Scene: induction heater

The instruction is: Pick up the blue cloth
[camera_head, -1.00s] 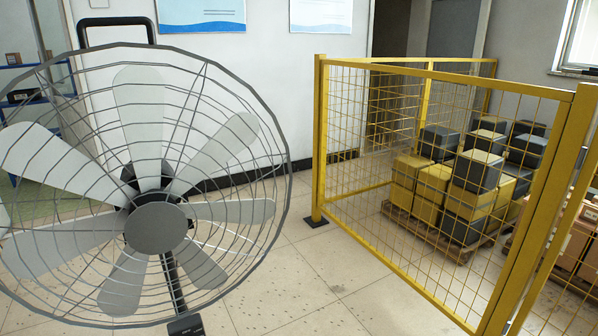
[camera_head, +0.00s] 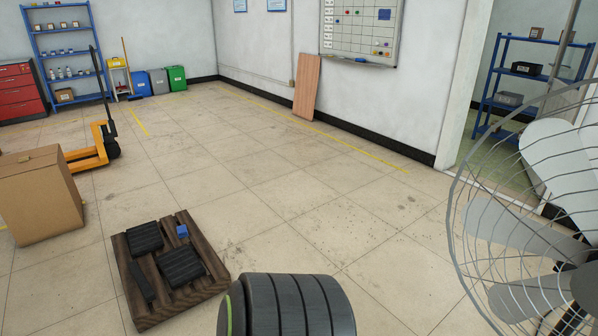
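A small blue object (camera_head: 182,231) lies on the dark wooden pallet (camera_head: 153,311) on the floor, left of centre in the head view. It is too small to tell whether it is cloth. Black blocks (camera_head: 181,267) lie beside it on the same pallet. No other blue cloth can be made out. Neither of my grippers is in view.
A dark ribbed cylinder (camera_head: 290,306) stands at the bottom edge, right of the pallet. A cardboard box (camera_head: 40,196) and yellow pallet jack (camera_head: 90,157) are left. A large caged fan (camera_head: 535,235) is right. The middle floor is open.

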